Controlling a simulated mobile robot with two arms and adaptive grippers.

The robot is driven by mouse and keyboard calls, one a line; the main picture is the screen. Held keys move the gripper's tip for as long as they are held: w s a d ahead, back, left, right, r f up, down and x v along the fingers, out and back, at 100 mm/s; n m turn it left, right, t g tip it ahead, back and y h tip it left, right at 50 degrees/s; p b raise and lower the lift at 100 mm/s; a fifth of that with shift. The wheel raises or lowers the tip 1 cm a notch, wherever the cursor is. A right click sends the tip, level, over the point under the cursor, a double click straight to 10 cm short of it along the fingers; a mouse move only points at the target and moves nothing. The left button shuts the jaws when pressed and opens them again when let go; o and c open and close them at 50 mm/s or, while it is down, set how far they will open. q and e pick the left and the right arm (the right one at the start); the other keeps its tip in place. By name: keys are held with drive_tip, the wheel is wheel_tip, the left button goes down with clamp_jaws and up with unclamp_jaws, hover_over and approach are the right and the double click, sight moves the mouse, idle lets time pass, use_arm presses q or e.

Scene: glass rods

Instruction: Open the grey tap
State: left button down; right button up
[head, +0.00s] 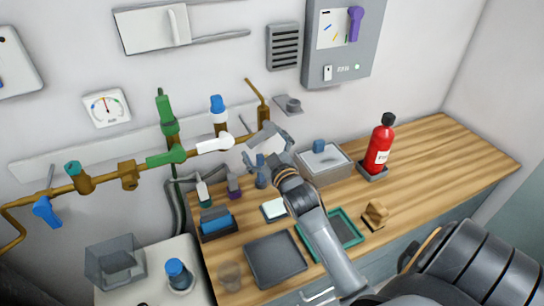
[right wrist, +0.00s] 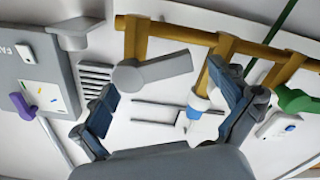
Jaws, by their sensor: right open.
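The grey tap (head: 262,135) has a flat grey lever at the right end of the brass pipe on the wall. In the right wrist view the grey lever (right wrist: 160,69) lies roughly across the picture, between and beyond the fingertips. My right gripper (head: 267,150) is open and empty, its fingers spread close to the lever. In the right wrist view the gripper (right wrist: 162,78) has one dark blue finger on each side. I cannot tell whether a finger touches the lever. My left gripper is not in view.
A white lever (head: 214,144) and a green lever (head: 166,156) sit on the same pipe to the left. Below are a wooden counter (head: 420,165), a grey bin (head: 325,163), a red extinguisher (head: 379,148) and trays. A grey control box (head: 343,60) hangs above right.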

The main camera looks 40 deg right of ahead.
sight(257, 142)
drive_tip(key=v, duration=0.9)
drive_tip(key=shift+w, duration=0.1)
idle(0.5)
drive_tip(key=c, duration=1.1)
drive_tip(key=n, duration=0.4)
drive_tip(key=shift+s+a+f+n+b, duration=0.2)
drive_tip(key=shift+a+n+b, duration=0.05)
drive_tip(key=shift+n+b, duration=0.1)
drive_tip(key=w+n, duration=0.4)
drive_tip(key=w+d+n+p, duration=0.1)
drive_tip(key=w+n, duration=0.3)
drive_tip(key=n, duration=0.1)
drive_tip(key=w+d+n+p, duration=0.1)
drive_tip(key=w+n, duration=0.3)
drive_tip(key=shift+w+d+f, duration=0.15)
drive_tip(key=shift+d, duration=0.05)
